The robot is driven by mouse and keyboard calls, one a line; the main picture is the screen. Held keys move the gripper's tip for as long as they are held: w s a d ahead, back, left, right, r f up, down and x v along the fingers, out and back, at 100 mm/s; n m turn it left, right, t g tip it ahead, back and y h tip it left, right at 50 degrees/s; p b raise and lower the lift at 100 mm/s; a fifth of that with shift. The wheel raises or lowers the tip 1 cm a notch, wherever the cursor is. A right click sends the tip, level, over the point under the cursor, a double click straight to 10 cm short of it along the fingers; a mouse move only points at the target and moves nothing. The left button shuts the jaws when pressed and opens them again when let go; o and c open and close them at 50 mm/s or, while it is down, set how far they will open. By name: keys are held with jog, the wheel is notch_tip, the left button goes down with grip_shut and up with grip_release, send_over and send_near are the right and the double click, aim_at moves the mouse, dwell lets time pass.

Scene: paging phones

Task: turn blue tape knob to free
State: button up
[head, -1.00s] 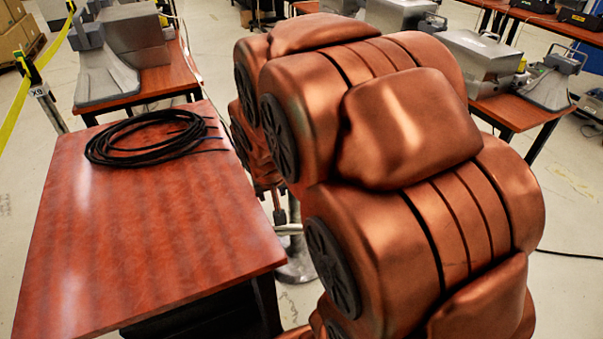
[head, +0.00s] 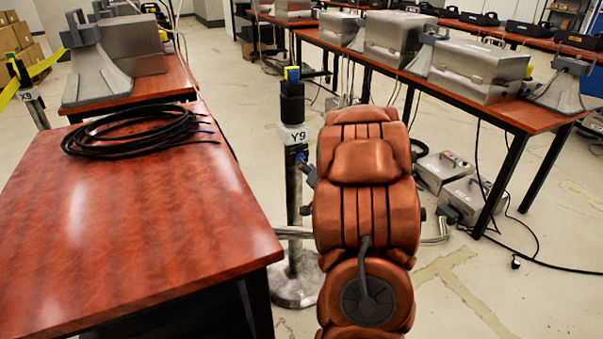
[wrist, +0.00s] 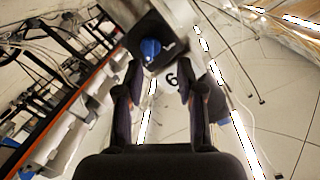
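In the wrist view, a blue knob (wrist: 150,48) with a pale mark sits on a dark square housing (wrist: 138,38). My gripper (wrist: 158,72) is open, with its two dark fingers apart and nothing held between them. The knob lies just beyond the fingertips, slightly left of the middle of the gap; I cannot tell whether any finger touches the housing. In the head view, a post labelled Y9 has a black head (head: 292,104) with blue and yellow parts on top. My gripper is mostly hidden behind my copper arm there.
A reddish table (head: 130,230) with a coil of black cable (head: 135,132) stands left of the post. A long table with metal cases (head: 475,68) is at right. Grey boxes (head: 445,172) and loose cables lie on the floor below it.

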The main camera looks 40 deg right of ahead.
aim_at(302, 156)
jog(key=shift+m+t, duration=0.5)
jog(key=shift+t, duration=0.3)
jog(key=shift+w+d+f+b, duration=0.25)
jog(key=shift+w+d+b, duration=0.3)
jog(key=shift+w, duration=0.5)
jog(key=shift+w+d+f+b, duration=0.3)
jog(key=shift+w+d, duration=0.45)
jog(key=shift+w, duration=0.3)
jog(key=shift+w+d+f+b, duration=0.2)
jog(key=shift+w+d+b, duration=0.4)
jog(key=shift+w, duration=0.45)
grip_shut()
